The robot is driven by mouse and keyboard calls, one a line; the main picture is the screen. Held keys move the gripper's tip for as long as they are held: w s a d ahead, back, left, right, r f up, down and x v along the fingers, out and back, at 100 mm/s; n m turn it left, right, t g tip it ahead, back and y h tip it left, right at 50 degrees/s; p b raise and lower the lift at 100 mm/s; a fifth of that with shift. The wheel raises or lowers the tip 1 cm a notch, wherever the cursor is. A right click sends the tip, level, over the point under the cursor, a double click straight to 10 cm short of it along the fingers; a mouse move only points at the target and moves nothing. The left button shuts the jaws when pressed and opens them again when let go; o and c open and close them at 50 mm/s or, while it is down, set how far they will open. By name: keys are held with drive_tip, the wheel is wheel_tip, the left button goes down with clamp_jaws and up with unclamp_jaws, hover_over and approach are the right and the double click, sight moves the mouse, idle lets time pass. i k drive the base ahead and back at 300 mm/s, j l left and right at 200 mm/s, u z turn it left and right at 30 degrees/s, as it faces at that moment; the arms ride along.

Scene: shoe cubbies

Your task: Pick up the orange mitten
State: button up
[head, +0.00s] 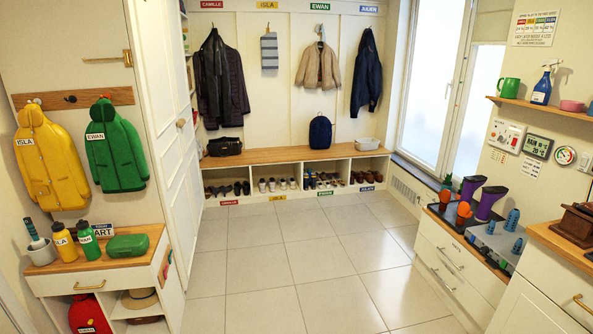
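My gripper is not in view.
Purple boots (489,203) and blue knobbed items (512,220) crowd the white drawer cabinet (450,262). A wooden-topped cabinet (541,298) stands nearer at right, with a brown wooden box (575,225). The tiled floor (290,260) is clear. A bench (290,157) stands at the back.

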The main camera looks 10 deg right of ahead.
sight(465, 212)
drive_tip(key=i+z, duration=0.25)
drive_tip(key=i, duration=0.7)
drive_tip(key=i+j+z, duration=0.2)
drive_tip(key=i, duration=0.8)
drive_tip(key=i+z, duration=0.45)
drive_tip(key=i, duration=0.15)
drive_tip(key=i+z, duration=0.45)
drive_tip(key=i+j+z, duration=0.4)
drive_tip(key=i, duration=0.25)
